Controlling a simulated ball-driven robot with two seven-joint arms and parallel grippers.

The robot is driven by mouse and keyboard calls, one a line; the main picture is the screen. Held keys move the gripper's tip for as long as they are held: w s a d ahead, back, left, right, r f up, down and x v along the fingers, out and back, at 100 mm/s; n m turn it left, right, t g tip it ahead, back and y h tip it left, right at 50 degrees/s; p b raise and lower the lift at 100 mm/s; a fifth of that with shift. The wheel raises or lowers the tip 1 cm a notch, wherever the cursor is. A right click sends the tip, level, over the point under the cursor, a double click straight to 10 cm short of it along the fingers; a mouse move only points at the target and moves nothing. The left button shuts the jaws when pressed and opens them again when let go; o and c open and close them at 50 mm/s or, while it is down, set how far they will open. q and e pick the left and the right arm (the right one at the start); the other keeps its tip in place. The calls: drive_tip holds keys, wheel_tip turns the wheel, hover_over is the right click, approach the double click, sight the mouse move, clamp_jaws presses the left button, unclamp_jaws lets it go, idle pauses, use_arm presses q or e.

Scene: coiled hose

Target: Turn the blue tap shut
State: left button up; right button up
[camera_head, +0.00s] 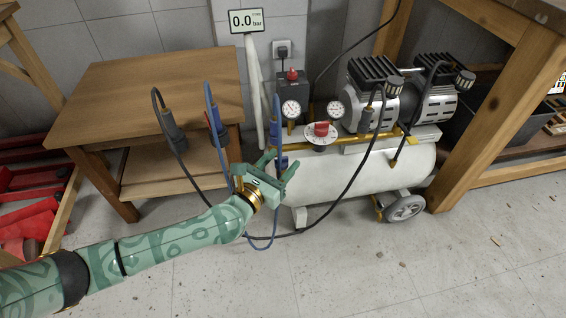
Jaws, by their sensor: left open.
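My left gripper (283,163) is open at the left end of a white compressor tank (345,176). A small blue part (282,161), which seems to be the blue tap, shows between its green fingers. I cannot tell whether the fingers touch it, and its lower part is hidden by the gripper. A blue hose connector (276,136) stands just above it. My right gripper is not in view.
A red knob on a white dial (320,130) and two pressure gauges sit on top of the tank. A wooden side table (150,85) stands left. Black and blue hoses hang around my gripper. The floor in front is mostly clear.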

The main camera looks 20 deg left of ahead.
use_arm(q)
drive_tip(key=shift+w+d, duration=0.1)
drive_tip(key=shift+w, duration=0.2)
drive_tip(key=c, duration=1)
drive_tip(key=shift+o, duration=0.2)
